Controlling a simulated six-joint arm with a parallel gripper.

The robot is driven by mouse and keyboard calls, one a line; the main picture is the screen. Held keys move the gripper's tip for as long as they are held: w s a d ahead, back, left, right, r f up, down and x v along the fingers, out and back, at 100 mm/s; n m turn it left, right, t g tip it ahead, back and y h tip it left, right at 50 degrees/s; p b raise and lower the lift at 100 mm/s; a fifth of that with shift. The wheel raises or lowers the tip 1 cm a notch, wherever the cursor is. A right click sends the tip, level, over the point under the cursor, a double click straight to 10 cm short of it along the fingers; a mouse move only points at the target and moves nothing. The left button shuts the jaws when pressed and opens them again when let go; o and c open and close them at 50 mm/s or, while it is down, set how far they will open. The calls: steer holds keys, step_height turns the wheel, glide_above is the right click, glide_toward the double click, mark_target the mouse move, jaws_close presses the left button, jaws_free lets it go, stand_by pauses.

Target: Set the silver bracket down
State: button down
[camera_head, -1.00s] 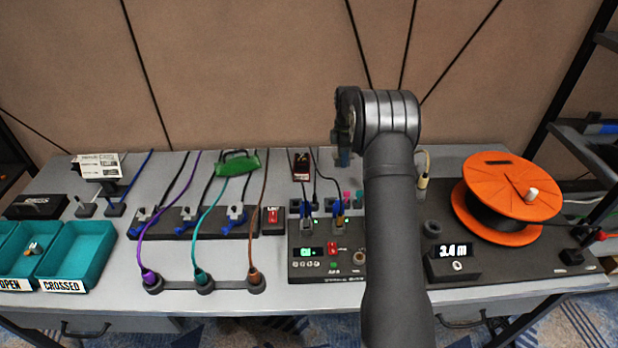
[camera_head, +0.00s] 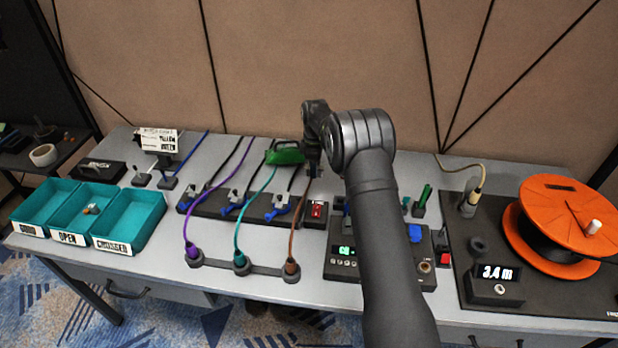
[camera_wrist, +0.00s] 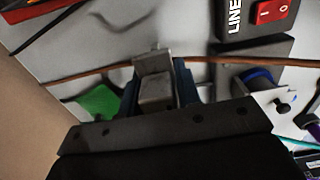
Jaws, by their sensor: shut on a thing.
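The silver bracket (camera_wrist: 154,84) is an L-shaped grey piece with an upright plate and a block. In the wrist view it sits between the two dark blue fingers of my gripper (camera_wrist: 158,88), which is shut on it. In the head view my gripper (camera_head: 313,168) points down over the back of the table, behind the red LINE switch (camera_head: 317,210). The bracket cannot be made out there. I cannot tell whether it touches the table.
A brown cable (camera_wrist: 85,73) runs across behind the bracket. A green clamp-like thing (camera_head: 285,153) lies to the left of my gripper. Cable holders (camera_head: 232,205) stand in front. Teal trays (camera_head: 130,222) are at left, an orange reel (camera_head: 566,215) at right.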

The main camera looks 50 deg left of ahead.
steer(key=shift+s+a+f, duration=0.55)
steer(key=shift+a+f, duration=0.15)
steer(key=shift+a, duration=0.15)
steer(key=shift+f, duration=1.85)
steer(key=shift+f, duration=0.2)
steer(key=c, duration=1.1)
jaws_free()
steer(key=shift+o, duration=0.2)
step_height(320, 180, up, 12)
steer(key=shift+r, duration=0.2)
